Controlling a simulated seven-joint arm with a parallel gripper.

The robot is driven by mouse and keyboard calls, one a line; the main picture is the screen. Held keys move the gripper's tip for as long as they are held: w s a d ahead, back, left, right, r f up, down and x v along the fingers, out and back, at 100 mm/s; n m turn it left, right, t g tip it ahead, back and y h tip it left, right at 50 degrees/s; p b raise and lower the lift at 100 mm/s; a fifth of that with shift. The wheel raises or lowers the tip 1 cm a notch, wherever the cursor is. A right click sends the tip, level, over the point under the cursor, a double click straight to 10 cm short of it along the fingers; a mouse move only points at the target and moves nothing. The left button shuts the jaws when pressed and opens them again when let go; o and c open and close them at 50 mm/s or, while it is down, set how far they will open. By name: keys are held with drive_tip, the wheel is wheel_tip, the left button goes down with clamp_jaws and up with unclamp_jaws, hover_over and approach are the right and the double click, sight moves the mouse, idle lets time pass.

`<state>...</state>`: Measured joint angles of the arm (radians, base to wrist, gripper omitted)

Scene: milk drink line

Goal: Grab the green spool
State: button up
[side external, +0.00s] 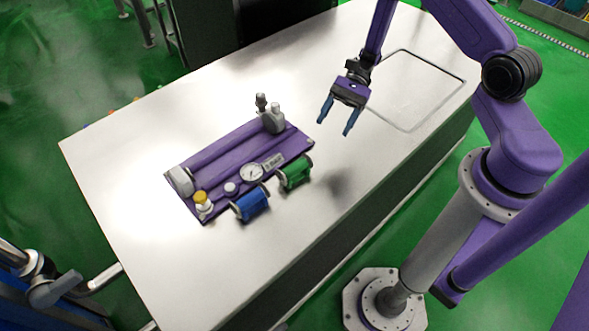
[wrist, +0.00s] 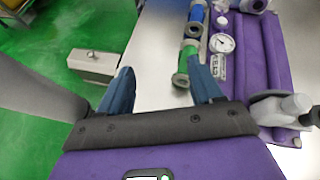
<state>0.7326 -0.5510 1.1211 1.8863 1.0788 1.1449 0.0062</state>
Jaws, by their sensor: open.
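The green spool (side external: 295,173) lies on the steel table at the front edge of a purple fixture, to the right of a blue spool (side external: 251,203). My gripper (side external: 337,118) is open and empty, above the table to the upper right of the green spool and apart from it. In the wrist view the green spool (wrist: 188,62) shows beyond the right finger, which partly overlaps it at its near end. The blue spool (wrist: 197,14) is behind it at the top edge. My gripper (wrist: 163,80) shows its two blue fingers spread apart there.
The purple fixture (side external: 215,160) carries a round gauge (side external: 252,172), a yellow-capped fitting (side external: 201,199) and a grey valve (side external: 272,119). A recessed rectangular panel (side external: 425,85) is at the table's right. The table in front of the spools is clear.

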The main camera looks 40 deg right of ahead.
sight(298, 163)
drive_tip(key=w+d+f+m+t+y, duration=0.1)
drive_tip(key=w+d+f+m+t, duration=0.1)
drive_tip(key=d+f+m+t, duration=0.25)
drive_tip(key=shift+m+g+y, duration=0.25)
drive_tip(key=shift+m+y, duration=0.05)
drive_tip(key=shift+m, duration=0.05)
drive_tip(key=x, duration=1.8)
drive_tip(key=shift+s+d+f, duration=0.15)
drive_tip(key=shift+s+f, duration=0.05)
drive_tip(key=shift+f, duration=0.15)
drive_tip(key=c, duration=1.1)
drive_tip(key=shift+r, duration=0.15)
